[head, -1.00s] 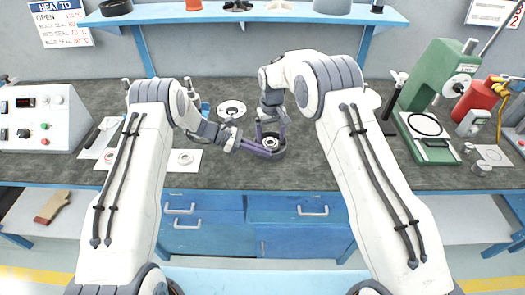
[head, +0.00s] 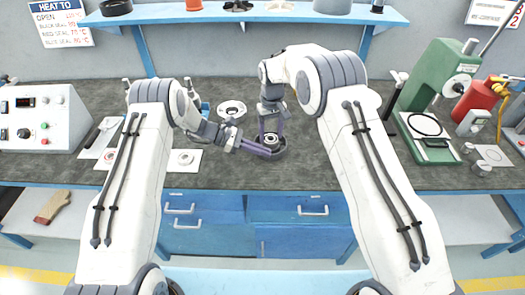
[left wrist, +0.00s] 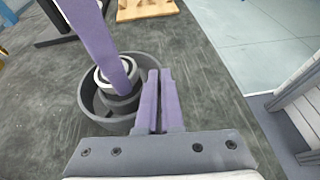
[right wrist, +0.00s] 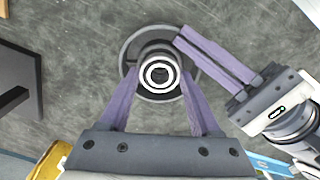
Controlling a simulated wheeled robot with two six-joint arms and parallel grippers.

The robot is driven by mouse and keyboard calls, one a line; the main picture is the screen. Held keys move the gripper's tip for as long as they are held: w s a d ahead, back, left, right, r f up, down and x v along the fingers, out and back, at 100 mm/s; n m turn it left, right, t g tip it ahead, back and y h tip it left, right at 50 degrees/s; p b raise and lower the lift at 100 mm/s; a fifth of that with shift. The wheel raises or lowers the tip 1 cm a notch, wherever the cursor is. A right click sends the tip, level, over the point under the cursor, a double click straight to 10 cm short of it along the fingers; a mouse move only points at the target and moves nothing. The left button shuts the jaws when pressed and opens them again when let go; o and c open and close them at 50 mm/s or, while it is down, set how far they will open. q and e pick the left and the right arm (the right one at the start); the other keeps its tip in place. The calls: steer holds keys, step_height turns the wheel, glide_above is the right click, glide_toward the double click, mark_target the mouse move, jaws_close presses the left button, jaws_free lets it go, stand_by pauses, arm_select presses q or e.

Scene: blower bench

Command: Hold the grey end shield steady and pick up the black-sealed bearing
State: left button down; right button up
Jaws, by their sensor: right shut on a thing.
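The grey end shield (head: 283,153) is a round open dish on the bench mat in front of me; its rim also shows in the left wrist view (left wrist: 88,92). The bearing (right wrist: 147,73), a ring with a pale face, is at the dish's centre. My right gripper (right wrist: 162,72) comes from above with a finger on each side of the bearing, shut on it. I cannot tell whether the bearing is clear of the dish. My left gripper (left wrist: 159,72) is nearly closed, its fingers across the shield's rim. In the left wrist view a right finger partly hides the bearing.
A pale round part (head: 232,108) lies behind the left gripper, and a ring on a white sheet (head: 186,159) lies to the left. A control box (head: 42,118) stands far left. A green press (head: 432,95) stands right. Bare mat lies in front of the shield.

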arm_select(q)
steer(key=shift+s+f, duration=0.15)
steer(key=shift+f, duration=0.15)
arm_select(e)
step_height(320, 180, up, 6)
stand_by(0.6)
steer(key=shift+r, duration=0.1)
arm_select(q)
steer(key=c, duration=1)
jaws_free()
steer(key=shift+r, duration=0.1)
steer(key=shift+w+r, duration=0.1)
steer(key=shift+w, duration=0.1)
